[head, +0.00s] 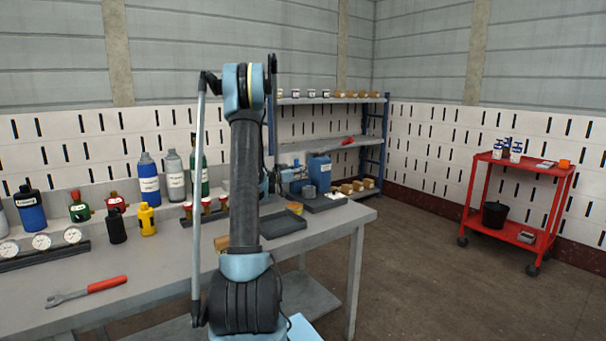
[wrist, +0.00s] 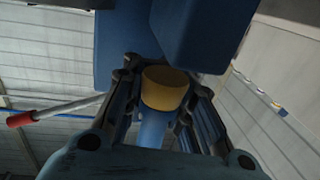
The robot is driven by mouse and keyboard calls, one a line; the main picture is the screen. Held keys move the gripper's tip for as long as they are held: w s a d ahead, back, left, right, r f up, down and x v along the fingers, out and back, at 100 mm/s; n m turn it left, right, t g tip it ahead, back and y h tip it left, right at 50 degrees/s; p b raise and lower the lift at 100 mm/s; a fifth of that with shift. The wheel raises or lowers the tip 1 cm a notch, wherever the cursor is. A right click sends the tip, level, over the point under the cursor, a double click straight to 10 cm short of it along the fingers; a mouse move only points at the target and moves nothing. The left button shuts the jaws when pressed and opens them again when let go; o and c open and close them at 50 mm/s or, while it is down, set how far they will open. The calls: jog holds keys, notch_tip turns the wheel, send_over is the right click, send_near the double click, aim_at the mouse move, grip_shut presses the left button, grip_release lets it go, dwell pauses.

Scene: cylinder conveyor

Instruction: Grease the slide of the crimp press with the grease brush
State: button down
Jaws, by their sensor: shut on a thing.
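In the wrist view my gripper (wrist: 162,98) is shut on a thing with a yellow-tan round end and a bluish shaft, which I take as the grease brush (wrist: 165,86). Large blue blocks of the crimp press (wrist: 205,35) stand close beyond the fingers. A grey lever with a red grip (wrist: 20,119) shows at the left. In the head view the press (head: 293,176) is partly behind my arm at the far end of the bench. My gripper and the brush are mostly hidden there. I cannot tell whether the brush touches the slide.
The grey bench (head: 165,275) holds a wrench (head: 88,291), gauges (head: 41,242), several bottles, and red-topped containers. A dark tray (head: 284,224) lies near the right edge. A red cart (head: 518,205) stands right, across open floor.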

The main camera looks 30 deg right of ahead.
jog(key=shift+a, duration=0.2)
jog(key=shift+a+r, duration=0.1)
jog(key=shift+a, duration=0.7)
jog(key=shift+a, duration=0.15)
jog(key=shift+a+r, duration=0.1)
jog(key=shift+a, duration=0.4)
jog(key=shift+s+a, duration=0.1)
jog(key=shift+a, duration=0.15)
jog(key=shift+r, duration=0.1)
jog(key=shift+d, duration=0.15)
jog(key=shift+d+r, duration=0.1)
jog(key=shift+d, duration=0.7)
jog(key=shift+d, duration=0.15)
